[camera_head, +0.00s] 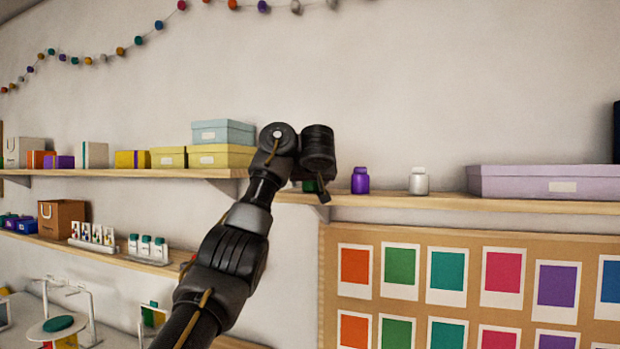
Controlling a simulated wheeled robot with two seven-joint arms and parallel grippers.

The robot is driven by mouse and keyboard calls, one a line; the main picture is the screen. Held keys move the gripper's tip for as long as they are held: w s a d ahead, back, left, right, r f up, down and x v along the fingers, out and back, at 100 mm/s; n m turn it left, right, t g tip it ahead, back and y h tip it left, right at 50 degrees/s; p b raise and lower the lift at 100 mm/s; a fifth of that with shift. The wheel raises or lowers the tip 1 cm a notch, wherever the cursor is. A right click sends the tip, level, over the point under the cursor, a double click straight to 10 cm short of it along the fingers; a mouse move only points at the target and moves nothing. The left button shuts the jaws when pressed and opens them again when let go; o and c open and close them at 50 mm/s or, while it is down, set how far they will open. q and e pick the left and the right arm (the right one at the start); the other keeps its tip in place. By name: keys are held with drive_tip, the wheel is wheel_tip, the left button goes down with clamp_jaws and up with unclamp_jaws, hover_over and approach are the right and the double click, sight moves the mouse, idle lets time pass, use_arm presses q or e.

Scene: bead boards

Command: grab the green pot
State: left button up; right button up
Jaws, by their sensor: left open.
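A small green pot (309,186) is on the upper shelf, just left of a purple pot. Most of it is hidden behind my left gripper (314,184), and only a dark green patch shows. My left arm reaches up from the bottom middle. The left gripper is open, with its fingers pointing down in front of the green pot. I cannot tell whether the fingers touch it or stand around it. My right gripper is not in view.
A purple pot (360,181) and a white pot (418,182) stand to the right on the upper shelf (450,202). A lilac box (540,182) is further right. Yellow and blue boxes (223,133) are stacked on the left. Colour cards (400,272) hang below.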

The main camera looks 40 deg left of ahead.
use_arm(q)
drive_tip(key=shift+s+d+r, duration=0.1)
drive_tip(key=shift+d, duration=0.15)
drive_tip(key=shift+c, duration=0.5)
drive_tip(key=shift+a, duration=0.1)
drive_tip(key=c, duration=0.7)
drive_tip(key=shift+c, duration=1.4)
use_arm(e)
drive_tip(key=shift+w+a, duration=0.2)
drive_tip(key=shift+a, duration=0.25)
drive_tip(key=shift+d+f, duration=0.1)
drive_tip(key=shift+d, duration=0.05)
